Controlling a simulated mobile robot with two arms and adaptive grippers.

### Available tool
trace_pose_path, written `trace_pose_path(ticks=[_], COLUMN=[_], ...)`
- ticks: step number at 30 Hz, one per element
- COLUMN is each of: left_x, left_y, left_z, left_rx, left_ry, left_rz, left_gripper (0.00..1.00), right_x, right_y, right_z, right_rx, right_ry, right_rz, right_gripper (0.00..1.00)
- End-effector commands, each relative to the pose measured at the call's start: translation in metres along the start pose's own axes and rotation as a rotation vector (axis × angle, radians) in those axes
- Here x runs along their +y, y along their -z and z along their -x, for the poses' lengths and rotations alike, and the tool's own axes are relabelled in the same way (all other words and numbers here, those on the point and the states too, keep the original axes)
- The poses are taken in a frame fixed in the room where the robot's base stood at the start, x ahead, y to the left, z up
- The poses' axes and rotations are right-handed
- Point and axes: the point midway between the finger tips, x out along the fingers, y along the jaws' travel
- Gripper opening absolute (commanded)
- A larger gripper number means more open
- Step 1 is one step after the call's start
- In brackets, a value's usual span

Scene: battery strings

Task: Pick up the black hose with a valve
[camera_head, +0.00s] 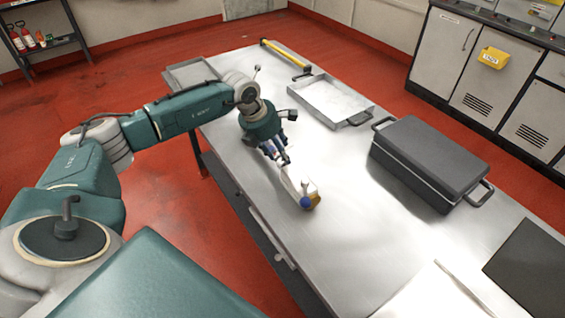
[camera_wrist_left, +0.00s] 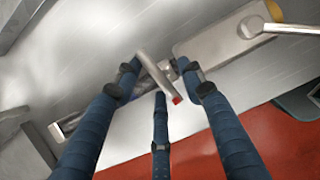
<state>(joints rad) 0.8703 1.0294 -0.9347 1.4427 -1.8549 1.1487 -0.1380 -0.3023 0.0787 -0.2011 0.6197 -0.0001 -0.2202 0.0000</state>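My left gripper (camera_head: 286,163) points down over the middle of the metal table (camera_head: 240,160). Its three blue fingers (camera_wrist_left: 159,80) look spread, their tips apart around a grey metal fitting with a lever and red tip (camera_wrist_left: 157,78), which looks like a valve. I cannot tell whether the fingers touch it. Beside the fingertips lies a pale box-like part (camera_wrist_left: 222,42); in the head view a pale piece with a blue knob and yellow end (camera_head: 305,198) lies just below the gripper. No black hose can be made out clearly. My right gripper is out of view.
A large black case (camera_head: 430,155) with handles stands on the table to the right. A shallow metal tray (camera_head: 335,98) and a yellow bar (camera_head: 285,56) lie toward the far end. A dark flat pad (camera_head: 530,265) lies at lower right. The table's near-middle surface is clear.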

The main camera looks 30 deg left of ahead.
Motion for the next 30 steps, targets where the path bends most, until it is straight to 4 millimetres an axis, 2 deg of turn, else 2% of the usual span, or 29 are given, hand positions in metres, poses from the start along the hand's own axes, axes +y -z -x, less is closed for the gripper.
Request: trace_pose_path(ticks=[9, 15, 30], left_x=[-0.0002, -0.0005, 0.0010], left_y=[0.0000, 0.0002, -0.0021], left_z=[-0.0063, -0.0062, -0.0041], left_rx=[-0.001, 0.000, -0.006], left_ry=[0.000, 0.001, -0.002], left_rz=[0.000, 0.000, -0.001], left_gripper=[0.38, 0.00, 0.00], right_x=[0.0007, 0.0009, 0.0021], right_y=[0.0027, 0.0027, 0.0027], right_z=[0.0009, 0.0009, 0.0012], right_rx=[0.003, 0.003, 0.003], right_ry=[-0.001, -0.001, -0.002], right_rz=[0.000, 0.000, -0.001], right_gripper=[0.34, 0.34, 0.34])
